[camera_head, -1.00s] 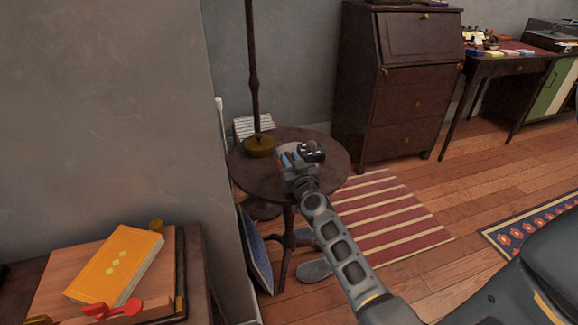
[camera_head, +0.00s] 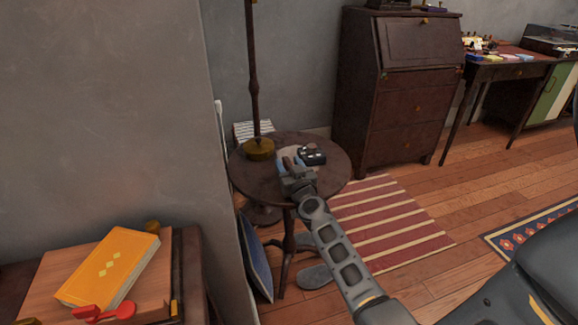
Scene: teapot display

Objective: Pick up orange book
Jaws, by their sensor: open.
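The orange book (camera_head: 108,268) lies flat on a wooden box or board at the lower left, with pale diamond marks on its cover. A red object (camera_head: 104,312) lies at its near edge. My gripper (camera_head: 289,164) is in the middle of the view, over or in front of the round dark table, well to the right of the book and apart from it. Its fingers look apart, with no book between them. A small black object (camera_head: 312,155) shows just beyond the gripper; I cannot tell the exact gap between them.
A dark cabinet (camera_head: 390,100) stands behind. A striped rug (camera_head: 395,220) lies on the floor.

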